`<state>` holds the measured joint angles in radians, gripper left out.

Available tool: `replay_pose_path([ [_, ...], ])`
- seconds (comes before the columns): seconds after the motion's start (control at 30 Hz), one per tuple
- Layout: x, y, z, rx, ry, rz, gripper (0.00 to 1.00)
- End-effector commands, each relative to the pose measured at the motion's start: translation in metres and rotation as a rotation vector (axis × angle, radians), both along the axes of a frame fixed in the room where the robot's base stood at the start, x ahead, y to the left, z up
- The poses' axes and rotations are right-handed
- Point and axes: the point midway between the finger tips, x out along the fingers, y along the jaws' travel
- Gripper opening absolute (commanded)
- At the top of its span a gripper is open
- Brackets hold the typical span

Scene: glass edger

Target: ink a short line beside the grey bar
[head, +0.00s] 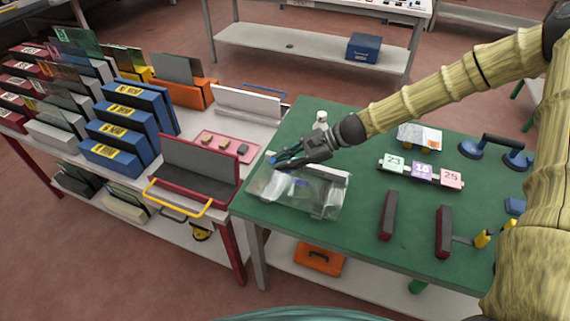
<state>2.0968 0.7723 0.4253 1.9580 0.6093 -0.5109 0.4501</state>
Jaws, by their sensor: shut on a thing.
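I cannot tell whether the held thing touches the glass, and no inked line can be made out.
Two dark red-edged bars (388,215) (444,231) lie on the green table (345,245). Number cards (422,171), a suction lifter (488,147) and a white bottle (321,120) also stand there. Left, a white bench holds blue racks (110,150), a red rack (195,170) and a pink tray (226,148).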

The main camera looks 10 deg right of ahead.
Motion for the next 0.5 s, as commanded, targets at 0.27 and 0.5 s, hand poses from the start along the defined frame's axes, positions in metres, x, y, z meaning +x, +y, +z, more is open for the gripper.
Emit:
replay_pose_path([
  [0.27, 0.001, 0.003, 0.029, -0.001, -0.002, 0.006, 0.01],
  [0.5, 0.002, 0.007, 0.049, 0.000, -0.001, 0.010, 0.01],
])
